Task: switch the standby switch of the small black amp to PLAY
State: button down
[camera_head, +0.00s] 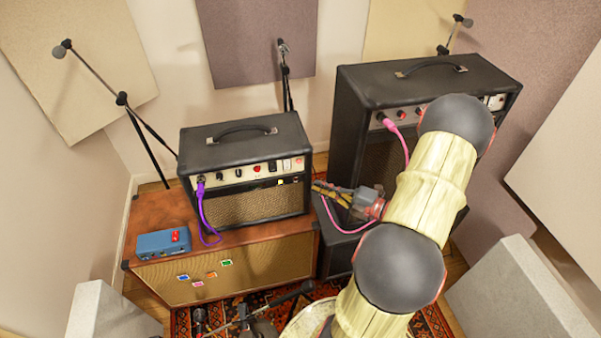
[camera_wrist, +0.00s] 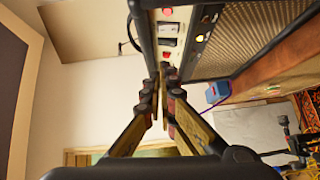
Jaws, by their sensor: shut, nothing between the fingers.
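The small black amp (camera_head: 243,152) stands on a brown cabinet, its control panel facing me. It also shows sideways in the wrist view (camera_wrist: 262,45). Two switches on white plates (camera_head: 290,164) sit at the panel's right end, beside a red part (camera_head: 257,169). They show closer in the wrist view (camera_wrist: 168,35). The labels are too small to read, so I cannot tell which is standby or how it is set. My gripper (camera_head: 318,188) is shut and empty, just right of the amp's front corner. In the wrist view its fingertips (camera_wrist: 164,73) appear close to the panel end; contact is unclear.
The brown cabinet (camera_head: 230,275) carries a blue pedal (camera_head: 163,243) at left. A purple cable (camera_head: 203,210) hangs from the amp's left jack. A larger black amp (camera_head: 430,85) with a pink cable (camera_head: 400,140) stands right, partly behind my arm. Microphone stands (camera_head: 123,98) stand behind.

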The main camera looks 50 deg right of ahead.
aim_at(287, 165)
jog(key=w+b, duration=0.2)
jog(key=w, duration=1.1)
jog(key=shift+f+b, duration=0.4)
jog(key=shift+f, duration=0.05)
jog(key=shift+a, duration=0.1)
jog(key=p, duration=0.3)
jog(key=shift+w+d+r+m, duration=0.1)
jog(key=shift+w+d+m, duration=0.1)
jog(key=shift+w+m, duration=0.1)
jog(key=shift+s, duration=0.1)
